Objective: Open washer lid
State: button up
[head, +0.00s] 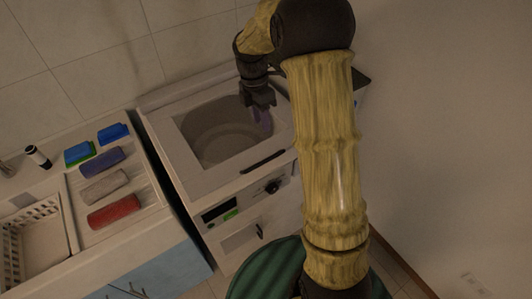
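The washer (185,172) is a white top-loading machine in the middle of the head view, tilted in the picture. Its lid (190,178) has a square area through which the round grey drum (218,132) shows; I cannot tell whether clear glass covers it. A dark bar handle (262,161) lies along the front edge of the lid. My gripper (262,119), with purple fingertips, points down over the right part of the lid, behind the handle and apart from it in the picture. The fingers are small and dark, so their opening and any contact are unclear.
A counter (150,226) stands left of the washer, with red, grey and blue cloths or sponges (114,210) and a white rack (38,245). A control knob (273,187) is on the washer's front. A green round object (265,272) stands before it. Walls are behind and right.

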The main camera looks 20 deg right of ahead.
aim_at(267, 159)
jog(key=s+f, duration=0.1)
jog(key=f, duration=0.3)
jog(key=f+p, duration=0.1)
jog(key=f, duration=0.4)
jog(key=s+f, duration=0.1)
jog(key=f, duration=0.3)
jog(key=shift+s+d+f, duration=0.25)
jog(key=shift+s+d, duration=0.1)
jog(key=shift+d, duration=0.05)
jog(key=shift+c, duration=0.4)
grip_shut()
